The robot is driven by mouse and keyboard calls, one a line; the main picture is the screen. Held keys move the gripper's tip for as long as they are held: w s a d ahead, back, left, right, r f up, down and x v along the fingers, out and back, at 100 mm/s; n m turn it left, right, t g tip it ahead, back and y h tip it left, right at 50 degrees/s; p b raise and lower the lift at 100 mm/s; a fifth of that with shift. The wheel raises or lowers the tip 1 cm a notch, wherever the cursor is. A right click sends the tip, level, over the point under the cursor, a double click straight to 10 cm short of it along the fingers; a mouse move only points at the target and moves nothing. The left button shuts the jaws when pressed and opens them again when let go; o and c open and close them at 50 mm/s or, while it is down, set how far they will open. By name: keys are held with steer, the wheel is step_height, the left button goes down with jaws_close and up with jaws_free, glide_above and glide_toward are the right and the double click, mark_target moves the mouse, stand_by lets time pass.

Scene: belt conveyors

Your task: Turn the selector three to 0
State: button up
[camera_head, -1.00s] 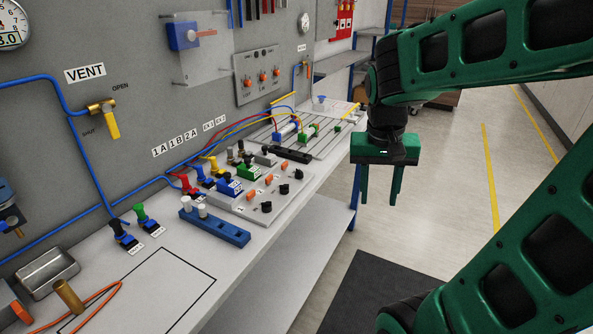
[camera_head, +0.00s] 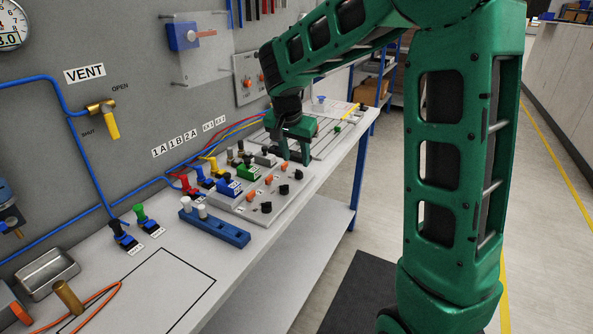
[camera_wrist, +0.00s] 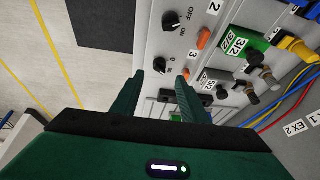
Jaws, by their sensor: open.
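Selector three is a black knob (camera_wrist: 160,65) beside the number 3 in the wrist view, with small markings next to it. In the head view it is the farthest black knob (camera_head: 297,174) in the front row of the panel. I cannot tell which mark it points to. My gripper (camera_head: 293,160) hangs over the far end of the panel, fingers down, close above this knob. In the wrist view my gripper (camera_wrist: 160,78) is open and empty, and the knob shows between and just beyond the fingertips. Contact is not visible.
Another black knob (camera_wrist: 171,18), marked OFF and ON, sits beside selector three. Orange buttons (camera_wrist: 203,38), a green block (camera_wrist: 245,42) and cable plugs (camera_wrist: 297,46) stand close by.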

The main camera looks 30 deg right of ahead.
mark_target(299, 171)
steer(key=x, duration=0.6)
steer(key=shift+d+f, duration=0.1)
steer(key=shift+f, duration=0.25)
steer(key=shift+c, duration=0.6)
steer(key=c, duration=0.9)
